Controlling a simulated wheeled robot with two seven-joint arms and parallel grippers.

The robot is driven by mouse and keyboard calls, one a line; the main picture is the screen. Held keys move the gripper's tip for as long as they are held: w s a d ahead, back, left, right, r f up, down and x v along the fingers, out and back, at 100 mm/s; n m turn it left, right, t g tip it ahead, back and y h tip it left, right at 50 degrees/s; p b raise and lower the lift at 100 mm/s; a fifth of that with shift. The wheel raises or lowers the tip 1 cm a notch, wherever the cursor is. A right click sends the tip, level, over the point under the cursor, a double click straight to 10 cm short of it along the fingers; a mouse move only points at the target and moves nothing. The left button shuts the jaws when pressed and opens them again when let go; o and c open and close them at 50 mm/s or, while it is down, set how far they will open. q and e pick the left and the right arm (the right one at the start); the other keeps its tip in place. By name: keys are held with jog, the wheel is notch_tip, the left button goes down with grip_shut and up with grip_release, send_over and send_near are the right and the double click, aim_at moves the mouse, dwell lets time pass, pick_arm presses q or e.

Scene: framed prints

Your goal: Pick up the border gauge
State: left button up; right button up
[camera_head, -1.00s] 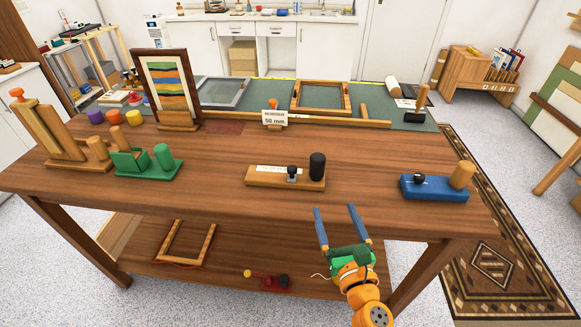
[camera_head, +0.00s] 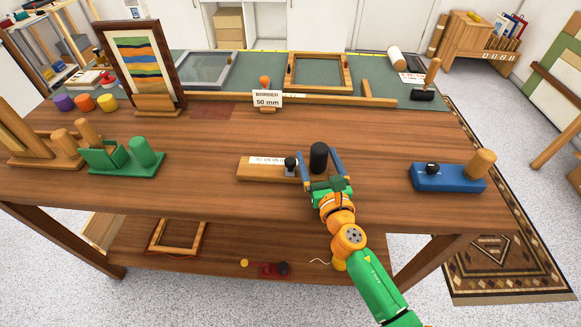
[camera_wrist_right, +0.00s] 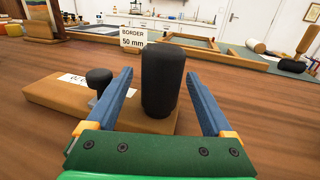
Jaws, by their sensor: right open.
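A wooden gauge (camera_head: 262,172) lies near the front edge of the workbench, with a white label, a small black knob and a tall black upright handle (camera_head: 318,158). I take it as the border gauge; its label is too small to read. My right gripper (camera_head: 319,151) is open, its blue fingers on either side of the black handle. In the right wrist view, the handle (camera_wrist_right: 160,80) stands between the open fingers with gaps to both, and the small knob (camera_wrist_right: 98,78) is outside the left finger. My left gripper is not in view.
A "BORDER 50 mm" sign (camera_head: 267,99) stands behind. A framed print (camera_head: 148,65) stands at back left. The bench between is clear.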

aim_at(319, 148)
jog(key=shift+s+r, duration=0.1)
jog(key=shift+s, duration=0.05)
jog(key=c, duration=0.5)
grip_shut()
jog(key=r+p, duration=0.4)
jog(key=r, duration=0.1)
jog(key=shift+s, duration=0.2)
jog(key=s+r+p, duration=0.4)
jog(key=s+r, duration=0.4)
jog(key=s, duration=0.5)
jog(key=shift+s+a, duration=0.25)
jog(key=shift+a, duration=0.15)
jog(key=shift+w+p, duration=0.1)
jog(key=shift+p, duration=0.2)
